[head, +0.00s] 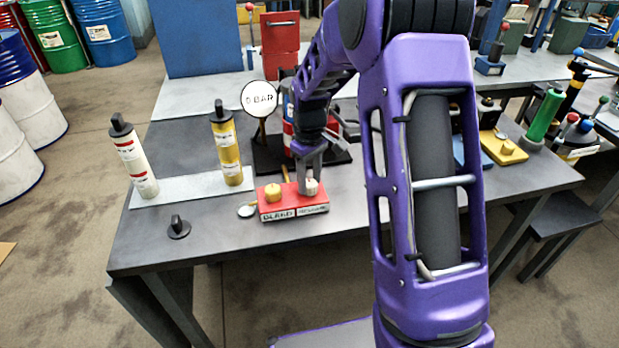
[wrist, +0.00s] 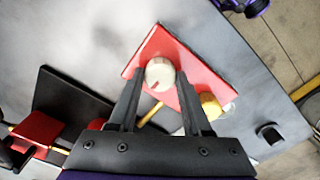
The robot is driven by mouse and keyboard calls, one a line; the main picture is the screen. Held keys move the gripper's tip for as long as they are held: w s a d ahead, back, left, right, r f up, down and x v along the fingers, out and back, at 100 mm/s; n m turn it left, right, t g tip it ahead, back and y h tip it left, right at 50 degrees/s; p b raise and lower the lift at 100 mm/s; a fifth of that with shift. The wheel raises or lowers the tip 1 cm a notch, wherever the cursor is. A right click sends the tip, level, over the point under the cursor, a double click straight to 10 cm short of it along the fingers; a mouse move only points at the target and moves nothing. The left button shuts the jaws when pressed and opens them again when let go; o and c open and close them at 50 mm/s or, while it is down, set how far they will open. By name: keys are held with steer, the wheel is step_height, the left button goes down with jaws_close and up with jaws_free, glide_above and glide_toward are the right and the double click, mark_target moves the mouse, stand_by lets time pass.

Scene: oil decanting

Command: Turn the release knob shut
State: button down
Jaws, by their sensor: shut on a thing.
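A red block (head: 292,209) sits near the front edge of the grey table and bears two knobs and white labels on its front. The cream knob (head: 311,187), with a dark red mark on top, is at the block's right end in the head view. My gripper (head: 309,179) reaches down over it. In the wrist view my gripper (wrist: 160,84) has one finger on each side of the cream knob (wrist: 160,73) and is shut on it. The yellow knob (head: 273,192) is at the block's left end, apart from the fingers. The block's label is too small to read surely.
A round gauge reading 0 BAR (head: 258,98) stands behind the block. A white cylinder (head: 134,157) and a yellow cylinder (head: 227,146) stand at left on a pale plate (head: 190,187). A black knob (head: 178,228) lies near the front edge.

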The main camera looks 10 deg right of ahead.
mark_target(309, 182)
steer(key=shift+n, duration=0.3)
steer(key=shift+c, duration=1.7)
jaws_free()
step_height(309, 182, up, 18)
steer(key=p, duration=0.1)
steer(key=shift+f, duration=0.25)
